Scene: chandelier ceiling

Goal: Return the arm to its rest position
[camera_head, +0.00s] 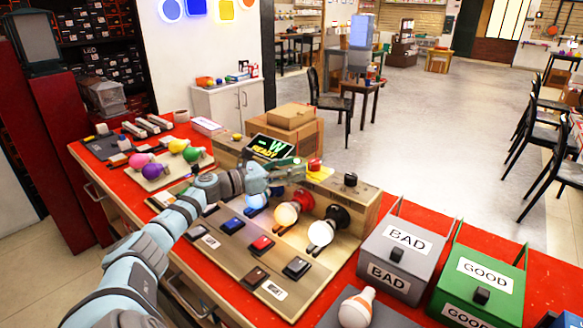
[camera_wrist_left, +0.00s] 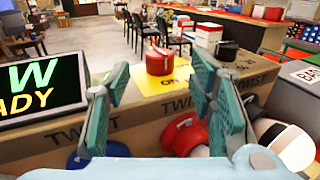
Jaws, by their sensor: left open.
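My left arm (camera_head: 150,250) reaches in from the lower left over the red workbench. Its gripper (camera_head: 285,168) is open above the back of the test station, just right of the display reading "W READY" (camera_head: 270,149). In the left wrist view the two fingers (camera_wrist_left: 160,85) are spread with nothing between them. Beyond them is a red knob (camera_wrist_left: 159,62) on a yellow plate marked "ON" (camera_wrist_left: 168,82); the knob also shows in the head view (camera_head: 314,164). I cannot tell any contact there. My right gripper is not in view.
Bulbs sit in a blue, a red (camera_head: 302,200) and a black socket (camera_head: 337,216). The grey BAD bin (camera_head: 397,256) and green GOOD bin (camera_head: 478,280) stand right. A loose bulb (camera_head: 356,308) lies at the front. Coloured bulbs (camera_head: 178,146) are back left.

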